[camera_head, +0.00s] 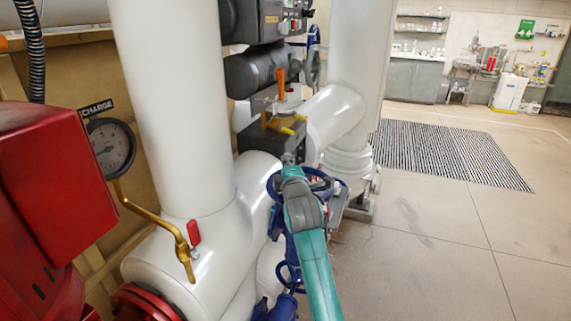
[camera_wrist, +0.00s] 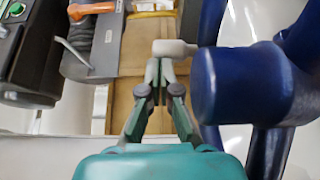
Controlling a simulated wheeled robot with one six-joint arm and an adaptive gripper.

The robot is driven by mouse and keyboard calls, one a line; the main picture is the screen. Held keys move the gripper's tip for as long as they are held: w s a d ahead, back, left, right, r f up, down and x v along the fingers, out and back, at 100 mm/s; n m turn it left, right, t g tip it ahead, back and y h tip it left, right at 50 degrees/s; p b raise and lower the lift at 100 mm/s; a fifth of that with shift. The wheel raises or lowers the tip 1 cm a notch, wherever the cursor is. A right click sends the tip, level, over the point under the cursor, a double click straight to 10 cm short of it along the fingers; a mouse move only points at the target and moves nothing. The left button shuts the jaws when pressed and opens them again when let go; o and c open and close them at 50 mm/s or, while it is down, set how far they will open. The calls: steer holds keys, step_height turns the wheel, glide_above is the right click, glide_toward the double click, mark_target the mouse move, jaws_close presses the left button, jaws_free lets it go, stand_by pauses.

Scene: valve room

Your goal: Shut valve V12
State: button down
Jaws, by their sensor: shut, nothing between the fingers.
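No V12 label is legible in either view, so I cannot tell which valve is V12. A blue handwheel (camera_head: 335,188) stands beside the white pipes, partly behind my arm in the head view. My gripper (camera_head: 290,160) is at this wheel's left part. In the wrist view my gripper (camera_wrist: 158,68) has its fingertips together and nothing between them. A pale grey knob-like end (camera_wrist: 174,48) lies just beyond the tips; I cannot tell whether they touch. Thick blue valve parts (camera_wrist: 235,85) are close on the right.
Above the wheel are an orange lever (camera_head: 281,84) and yellow handles (camera_head: 283,125). A pressure gauge (camera_head: 110,147), a small red lever (camera_head: 193,232) and a red housing (camera_head: 50,180) are at left. The floor (camera_head: 430,245) at right is clear, with a striped mat (camera_head: 445,150).

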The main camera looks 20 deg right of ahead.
steer(key=shift+w+d+m+g+h, duration=0.15)
steer(key=shift+m+h, duration=0.3)
steer(key=shift+h, duration=0.25)
steer(key=shift+w+d+m+g+h, duration=0.15)
steer(key=shift+m+h, duration=0.3)
steer(key=shift+h, duration=0.25)
steer(key=shift+d+m+g+h, duration=0.2)
steer(key=shift+m+h, duration=0.2)
steer(key=shift+h, duration=0.2)
steer(key=shift+d+m+g+h, duration=0.1)
steer(key=shift+m+g+h, duration=0.1)
steer(key=shift+m+h, duration=0.3)
steer(key=m+g+h, duration=0.1)
steer(key=d+m+h, duration=0.1)
steer(key=h, duration=0.1)
steer(key=m+g+h, duration=0.1)
steer(key=shift+w+d+g+h, duration=0.1)
steer(key=shift+d+g+h, duration=0.2)
steer(key=m+g+h, duration=0.1)
steer(key=d+m+g+h, duration=0.1)
steer(key=g, duration=0.1)
steer(key=d+m+g+h, duration=0.1)
steer(key=m+h, duration=0.1)
steer(key=shift+s+d+g, duration=0.2)
steer(key=shift+s+g, duration=0.15)
steer(key=shift+g, duration=0.05)
steer(key=shift+d, duration=0.25)
stand_by(0.3)
